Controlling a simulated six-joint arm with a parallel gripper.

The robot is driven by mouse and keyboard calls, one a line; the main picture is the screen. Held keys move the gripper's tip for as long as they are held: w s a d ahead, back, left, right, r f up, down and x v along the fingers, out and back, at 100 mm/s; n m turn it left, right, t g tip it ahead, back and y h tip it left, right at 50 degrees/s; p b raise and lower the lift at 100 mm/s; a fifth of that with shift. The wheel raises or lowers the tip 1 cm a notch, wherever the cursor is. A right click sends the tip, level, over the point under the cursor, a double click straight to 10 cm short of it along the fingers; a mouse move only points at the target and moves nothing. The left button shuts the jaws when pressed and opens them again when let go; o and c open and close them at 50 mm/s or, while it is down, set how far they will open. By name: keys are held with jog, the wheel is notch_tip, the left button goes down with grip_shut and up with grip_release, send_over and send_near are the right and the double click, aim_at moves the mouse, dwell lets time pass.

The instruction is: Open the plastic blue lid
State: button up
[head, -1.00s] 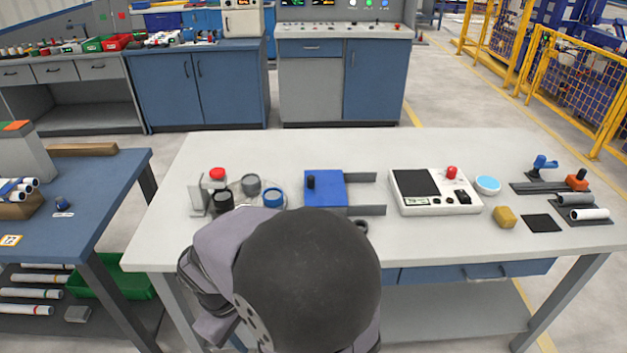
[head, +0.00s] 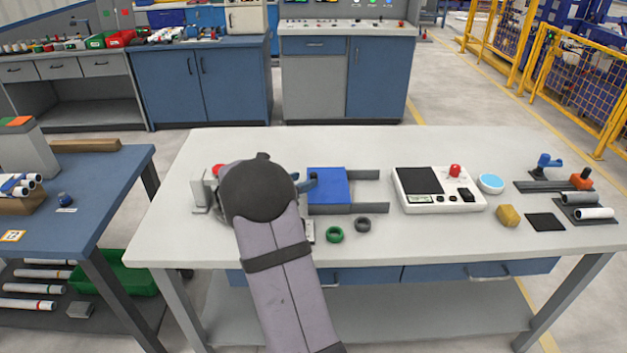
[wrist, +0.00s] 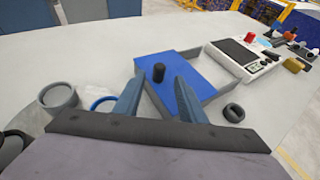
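The blue lid (head: 330,186) lies flat on a grey box with rails reaching to the right, near the middle of the table. In the wrist view the lid (wrist: 190,75) carries a short upright black knob (wrist: 158,72). My gripper (head: 305,183) is at the lid's left side in the head view. In the wrist view its two blue-grey fingers (wrist: 159,82) are spread apart, with the knob showing in the gap between their tips. Nothing is held. Whether the fingers touch the knob is not clear. In the head view my gripper hides much of the knob area.
A green ring (head: 335,234) and a dark ring (head: 363,224) lie in front of the box. A white device with a red button (head: 438,190) stands to the right. In the wrist view a grey cup (wrist: 58,98) and a blue ring (wrist: 103,102) are left of my fingers.

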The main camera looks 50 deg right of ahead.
aim_at(312, 177)
jog(key=shift+w+d, duration=0.1)
jog(key=shift+d, duration=0.1)
jog(key=shift+d+f, duration=0.1)
jog(key=shift+d, duration=0.3)
jog(key=shift+p+x, duration=0.7)
jog(key=shift+x, duration=2.5)
jog(key=shift+w, duration=0.1)
jog(key=shift+c, duration=0.2)
grip_shut()
